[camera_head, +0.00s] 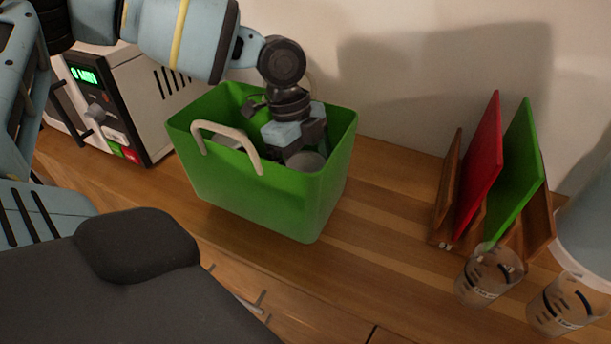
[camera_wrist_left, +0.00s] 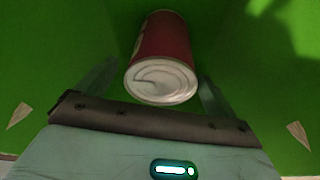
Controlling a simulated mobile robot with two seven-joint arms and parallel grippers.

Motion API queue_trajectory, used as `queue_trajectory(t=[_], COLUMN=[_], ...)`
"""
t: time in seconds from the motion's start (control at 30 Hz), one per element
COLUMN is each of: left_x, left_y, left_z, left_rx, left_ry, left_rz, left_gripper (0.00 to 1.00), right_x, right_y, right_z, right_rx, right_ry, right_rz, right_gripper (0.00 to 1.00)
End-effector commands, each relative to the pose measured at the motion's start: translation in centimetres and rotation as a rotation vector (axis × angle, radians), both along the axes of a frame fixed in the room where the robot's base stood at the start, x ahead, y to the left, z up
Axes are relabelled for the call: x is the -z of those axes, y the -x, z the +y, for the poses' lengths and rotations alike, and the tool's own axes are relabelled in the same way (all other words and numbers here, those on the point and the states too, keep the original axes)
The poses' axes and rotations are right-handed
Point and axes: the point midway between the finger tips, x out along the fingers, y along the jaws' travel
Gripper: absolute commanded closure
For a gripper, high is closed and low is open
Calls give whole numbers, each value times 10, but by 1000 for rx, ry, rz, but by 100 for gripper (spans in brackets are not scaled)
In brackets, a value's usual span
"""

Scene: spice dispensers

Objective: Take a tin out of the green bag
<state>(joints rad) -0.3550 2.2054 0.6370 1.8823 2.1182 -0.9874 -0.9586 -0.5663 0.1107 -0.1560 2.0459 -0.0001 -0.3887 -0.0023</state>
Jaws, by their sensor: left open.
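The green bag (camera_head: 250,200) stands on the wooden counter, with a pale handle on its front side. My left arm reaches down into it from above, and my left gripper (camera_head: 297,143) is inside, its fingers mostly hidden in the head view. In the left wrist view, a red tin (camera_wrist_left: 165,40) with a silver lid (camera_wrist_left: 162,80) lies between the two spread fingers of my left gripper (camera_wrist_left: 158,78). I cannot tell whether either finger touches it. A grey round top (camera_head: 305,161) shows beside the gripper in the head view, possibly a tin. My right gripper is not in view.
A microwave (camera_head: 125,100) stands left of the bag. At the right, a wooden rack (camera_head: 448,190) holds a red board (camera_head: 478,165) and a green board (camera_head: 517,170). Two clear measuring cups (camera_head: 488,275) stand in front. The counter between bag and rack is clear.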

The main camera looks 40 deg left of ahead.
Motion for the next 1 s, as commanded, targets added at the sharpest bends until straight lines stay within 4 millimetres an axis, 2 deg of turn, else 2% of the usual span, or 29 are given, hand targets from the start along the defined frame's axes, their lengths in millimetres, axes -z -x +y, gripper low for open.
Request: queue_trajectory(t=[0.13,0.4,0.87,1.0], left_x=[14,16,15,14], left_y=[0,-1,-1,-1], left_z=[-3,-4,-3,-4], left_rx=[0,-1,-1,-1], left_ry=[-1,-1,0,0], left_rz=[0,-1,-2,-4], left_gripper=[7,7,67,70], right_x=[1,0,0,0], right_y=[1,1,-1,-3], right_z=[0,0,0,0], right_rx=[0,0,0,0], right_ry=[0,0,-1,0], right_rz=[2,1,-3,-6], right_gripper=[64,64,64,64])
